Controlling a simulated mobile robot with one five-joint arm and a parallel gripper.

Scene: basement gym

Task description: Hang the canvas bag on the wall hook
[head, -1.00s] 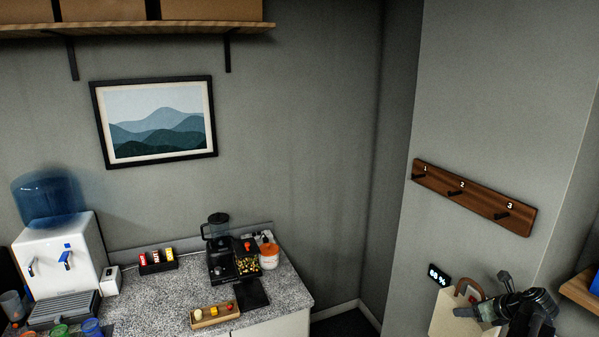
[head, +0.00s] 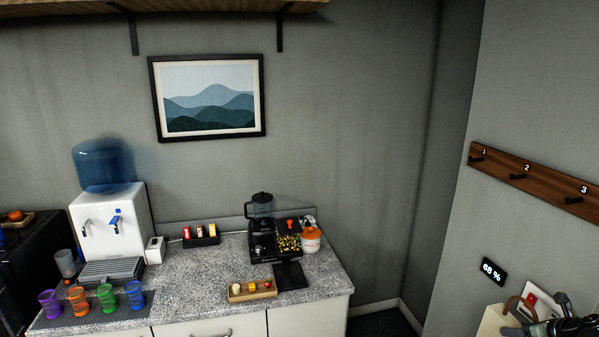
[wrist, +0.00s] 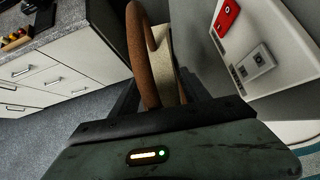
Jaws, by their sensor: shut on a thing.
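The cream canvas bag (head: 494,320) with a brown handle is at the lower right of the head view, cut off by the bottom edge. My gripper (head: 545,328) is beside it, dark and partly out of frame. In the wrist view the brown handle (wrist: 140,55) rises from between the jaws, and part of the cream bag (wrist: 186,65) shows behind it. My gripper (wrist: 160,105) is shut on the handle. The wooden hook rail (head: 545,184) is on the right wall, above and apart from the bag, with dark hooks numbered 1, 2 and 3. All three hooks look empty.
A small display reading 68 % (head: 493,271) is on the wall below the rail. A white wall panel (wrist: 258,50) with a red part is close on the right in the wrist view. The counter (head: 190,278) holds a water dispenser (head: 112,225), blender (head: 262,228) and cups.

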